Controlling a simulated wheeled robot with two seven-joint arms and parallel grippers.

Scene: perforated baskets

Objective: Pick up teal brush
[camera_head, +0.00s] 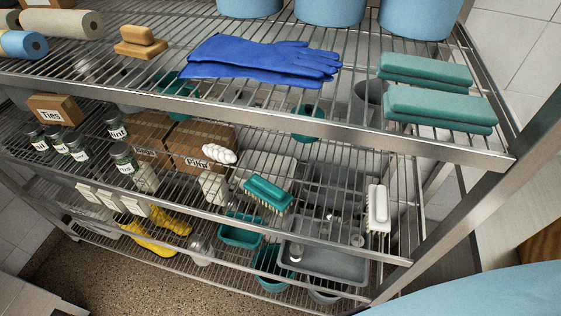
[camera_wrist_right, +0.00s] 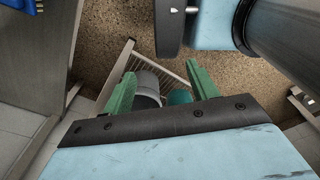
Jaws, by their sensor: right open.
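The teal brush (camera_head: 268,194) lies bristles down on the second wire shelf in the head view, right of the cardboard boxes. A white brush (camera_head: 377,208) stands to its right on the same shelf. My right gripper (camera_wrist_right: 160,82) shows in the right wrist view with its two green fingers spread apart and nothing between them. Behind the fingers are a grey container and a teal one, lower down. The teal brush does not show in the wrist view. Neither gripper shows in the head view.
The top shelf (camera_head: 300,118) holds blue gloves (camera_head: 262,60), teal sponges (camera_head: 430,68) and blue bins, and overhangs the brush's shelf. Boxes (camera_head: 200,146) and several labelled jars stand left. A metal post (camera_head: 468,205) rises at right. Teal and grey baskets sit below.

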